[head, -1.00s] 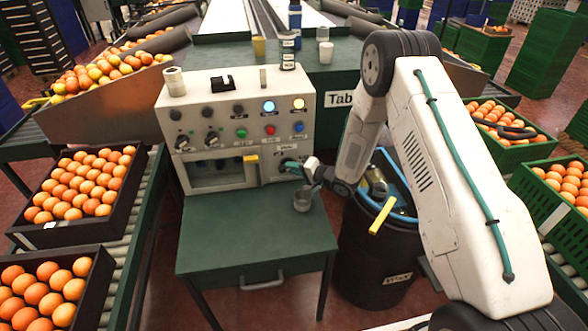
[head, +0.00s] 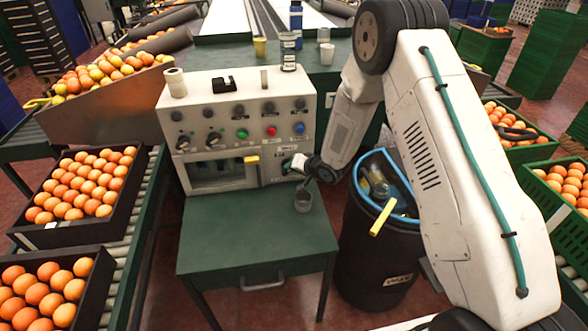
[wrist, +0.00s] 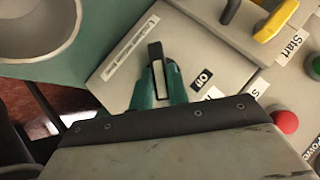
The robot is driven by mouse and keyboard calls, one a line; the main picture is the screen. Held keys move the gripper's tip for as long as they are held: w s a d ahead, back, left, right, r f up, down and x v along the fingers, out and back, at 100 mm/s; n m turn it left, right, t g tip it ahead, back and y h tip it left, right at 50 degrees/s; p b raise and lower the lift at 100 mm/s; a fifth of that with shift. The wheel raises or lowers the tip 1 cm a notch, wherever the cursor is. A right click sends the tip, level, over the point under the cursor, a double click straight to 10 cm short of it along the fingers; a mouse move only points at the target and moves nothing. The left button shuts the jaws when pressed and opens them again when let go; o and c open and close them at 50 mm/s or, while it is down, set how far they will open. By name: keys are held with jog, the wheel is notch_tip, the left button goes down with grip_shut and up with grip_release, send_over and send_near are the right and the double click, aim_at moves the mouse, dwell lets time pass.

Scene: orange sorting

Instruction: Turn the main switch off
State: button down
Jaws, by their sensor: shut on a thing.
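The grey control box (head: 222,112) stands behind the small green table. My gripper (wrist: 160,85) has teal fingers closed around this lever. In the head view, my gripper (head: 289,166) is at the lower right of the box's front, where the switch is mostly hidden. The lamps in the box's upper row (head: 269,107) look dark.
A grey cup (head: 303,202) stands on the green table (head: 250,235) just below my gripper; it also shows in the wrist view (wrist: 38,28). A yellow handle (head: 251,159) juts from the box. A black bin (head: 375,255) stands right of the table.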

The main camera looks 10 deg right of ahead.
jog(key=shift+a+r+n+h, duration=0.1)
jog(key=shift+a+n+h, duration=0.1)
jog(key=shift+n+h, duration=0.55)
jog(key=shift+a+r+n+h, duration=0.15)
jog(key=shift+n+h, duration=0.15)
jog(key=shift+h, duration=0.9)
jog(key=shift+a+f+n+h, duration=0.1)
jog(key=shift+a+n+h, duration=0.1)
jog(key=shift+n+h, duration=0.55)
jog(key=shift+h, duration=0.4)
jog(key=c, duration=1.4)
grip_release()
jog(key=shift+o, duration=0.2)
jog(key=shift+r, duration=0.1)
jog(key=v, duration=0.7)
jog(key=shift+s+r, duration=0.2)
jog(key=shift+r, duration=0.1)
